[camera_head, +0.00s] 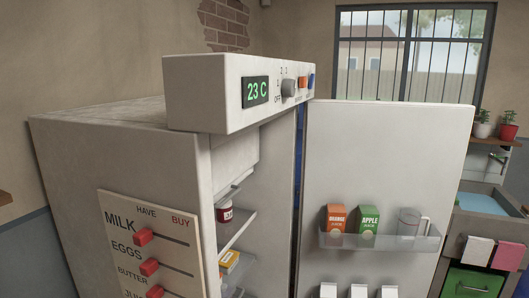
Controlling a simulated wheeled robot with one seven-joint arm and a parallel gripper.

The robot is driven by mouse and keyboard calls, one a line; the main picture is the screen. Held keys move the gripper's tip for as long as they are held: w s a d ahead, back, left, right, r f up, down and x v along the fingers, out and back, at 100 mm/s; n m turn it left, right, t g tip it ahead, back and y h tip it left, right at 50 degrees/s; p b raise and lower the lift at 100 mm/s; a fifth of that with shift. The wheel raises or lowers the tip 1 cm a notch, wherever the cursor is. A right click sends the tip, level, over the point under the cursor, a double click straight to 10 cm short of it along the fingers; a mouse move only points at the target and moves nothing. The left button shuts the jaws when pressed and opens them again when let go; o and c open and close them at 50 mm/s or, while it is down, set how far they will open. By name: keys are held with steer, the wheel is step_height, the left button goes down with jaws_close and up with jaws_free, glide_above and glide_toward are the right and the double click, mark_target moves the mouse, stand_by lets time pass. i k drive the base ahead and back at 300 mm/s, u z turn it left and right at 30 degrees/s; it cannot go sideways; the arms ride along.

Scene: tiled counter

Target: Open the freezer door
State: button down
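A tall white fridge-freezer (95,140) fills the left and middle of the head view. A white door (390,140) stands wide open on its right side, its inner face towards me. Whether this is the freezer door or the fridge door I cannot tell. The door's clear shelf (380,241) holds an orange juice carton (336,219), a green apple juice carton (369,221) and a clear pitcher (410,222). The top panel has a 23 C display (256,91) and a grey knob (288,88). The lower part is cut off. My gripper is not in view.
Inside are a red-labelled jar (225,211) on a shelf and a yellow box (229,262). A shopping board (150,245) with red sliders is on the fridge's side. A sink (490,204), cloths and a green drawer front (470,283) stand at right, near potted plants (508,125).

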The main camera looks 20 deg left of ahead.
mark_target(229, 160)
steer(key=z, duration=0.15)
steer(key=i, duration=0.55)
steer(key=u, duration=1.55)
steer(key=i, duration=0.5)
steer(key=u, duration=0.1)
steer(key=k, duration=1)
steer(key=z, duration=1.3)
steer(key=i, duration=1.2)
steer(key=u, duration=0.35)
